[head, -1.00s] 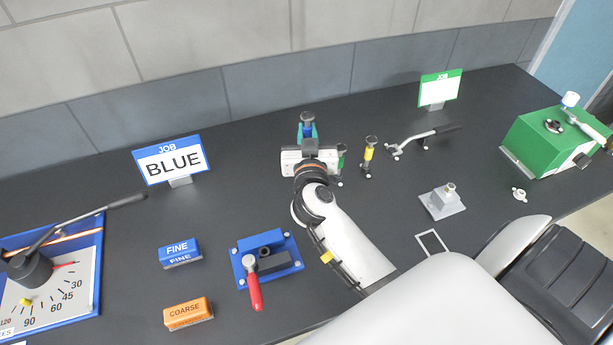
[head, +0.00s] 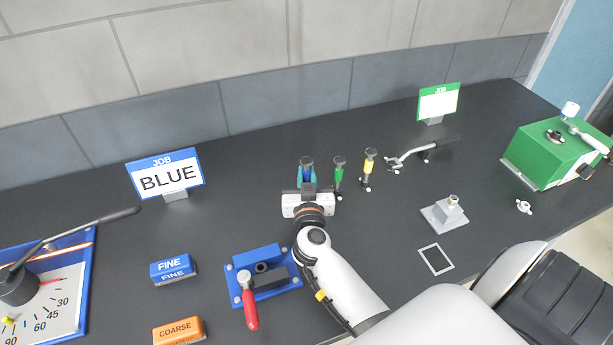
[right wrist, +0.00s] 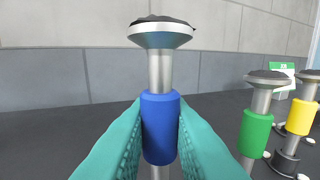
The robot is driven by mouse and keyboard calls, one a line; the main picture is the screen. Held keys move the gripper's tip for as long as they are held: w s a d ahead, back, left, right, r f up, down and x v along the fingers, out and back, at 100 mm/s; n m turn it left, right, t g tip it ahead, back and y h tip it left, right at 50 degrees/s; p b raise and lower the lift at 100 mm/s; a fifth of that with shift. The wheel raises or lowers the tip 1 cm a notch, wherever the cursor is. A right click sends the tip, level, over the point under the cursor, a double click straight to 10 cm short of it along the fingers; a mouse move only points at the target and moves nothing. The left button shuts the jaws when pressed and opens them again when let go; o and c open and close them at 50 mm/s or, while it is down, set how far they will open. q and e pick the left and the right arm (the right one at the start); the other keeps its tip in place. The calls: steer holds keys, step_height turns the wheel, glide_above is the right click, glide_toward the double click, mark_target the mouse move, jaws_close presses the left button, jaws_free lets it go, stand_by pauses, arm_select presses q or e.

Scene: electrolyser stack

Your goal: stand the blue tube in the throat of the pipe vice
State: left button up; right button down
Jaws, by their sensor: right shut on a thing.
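The blue tube (head: 307,167) has a metal shaft, a blue sleeve and a dark, wide head, and stands about upright. My right gripper (head: 307,178) is shut on its blue sleeve, with a teal finger on each side. In the right wrist view the sleeve (right wrist: 160,128) sits between the teal fingers (right wrist: 160,118). The tube's lower end is hidden, so I cannot tell whether it touches the bench. What looks like the pipe vice (head: 259,253) is a blue block with a round opening and a red-handled lever, nearer and left of the gripper. My left gripper is out of view.
A green tube (head: 339,176) and a yellow tube (head: 369,168) stand close to the right of my gripper. FINE (head: 173,269) and COARSE (head: 179,330) blocks lie left of the vice. A grey block (head: 445,215) and a green box (head: 555,155) are at right.

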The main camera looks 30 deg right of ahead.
steer(key=shift+f, duration=0.6)
steer(key=c, duration=1.3)
jaws_free()
steer(key=shift+c, duration=0.2)
steer(key=shift+r, duration=0.1)
steer(key=shift+r, duration=0.3)
steer(key=shift+s+a+r, duration=0.1)
steer(key=shift+s+r, duration=0.1)
steer(key=shift+r, duration=0.05)
steer(key=b+v, duration=0.1)
steer(key=v, duration=0.9)
steer(key=shift+s+f, duration=0.1)
steer(key=shift+s, duration=0.05)
steer(key=shift+s+a, duration=0.4)
steer(key=shift+s, duration=0.2)
